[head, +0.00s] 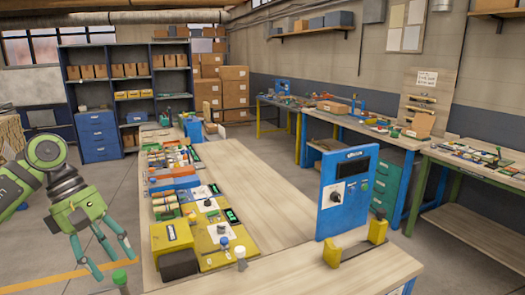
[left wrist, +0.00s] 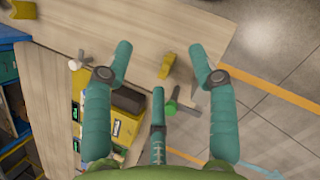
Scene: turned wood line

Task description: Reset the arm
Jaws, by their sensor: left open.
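My left arm comes in from the left edge of the head view, green and grey. Its teal-fingered left gripper (head: 113,264) hangs fingers down beside the near left corner of the wooden bench (head: 270,195). In the left wrist view the fingers of the left gripper (left wrist: 160,52) are spread wide, with nothing between them. A green-topped knob (head: 120,278) shows close by the fingertips; it also shows in the left wrist view (left wrist: 172,106). I cannot tell whether a finger touches it. My right gripper is not in view.
Yellow boxes (head: 172,235) and control panels crowd the bench's left side. A blue panel with a dial (head: 346,193) stands at its right. Yellow brackets (head: 378,229) stand on the near bench section. Open floor (head: 45,240) lies at the left.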

